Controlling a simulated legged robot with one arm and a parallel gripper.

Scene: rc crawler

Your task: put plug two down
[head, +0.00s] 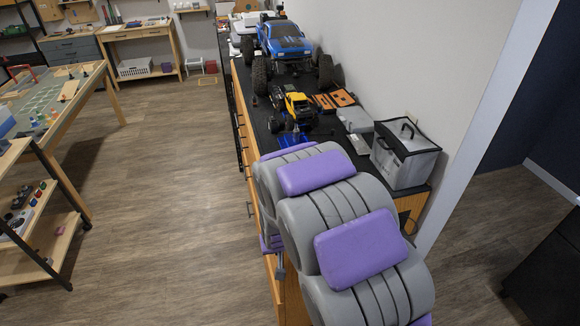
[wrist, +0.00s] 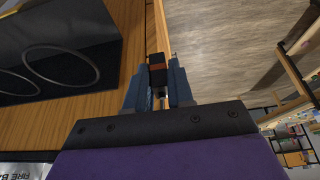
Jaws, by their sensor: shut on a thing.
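In the wrist view my gripper (wrist: 160,90) has its blue fingers shut on a small black plug (wrist: 158,74) with an orange-brown band. The plug shows between the fingertips, over the wooden front edge of the bench (wrist: 128,90). I cannot tell whether its far end touches anything. In the head view my grey and purple arm covers the near part of the bench, and I cannot make out the plug there.
On the black bench top stand a yellow crawler (head: 293,108), a larger blue truck (head: 284,40), orange pieces (head: 334,100) and a grey bag (head: 405,155). A dark panel with two rings (wrist: 60,65) lies left of the gripper. The floor (head: 170,200) left of the bench is clear.

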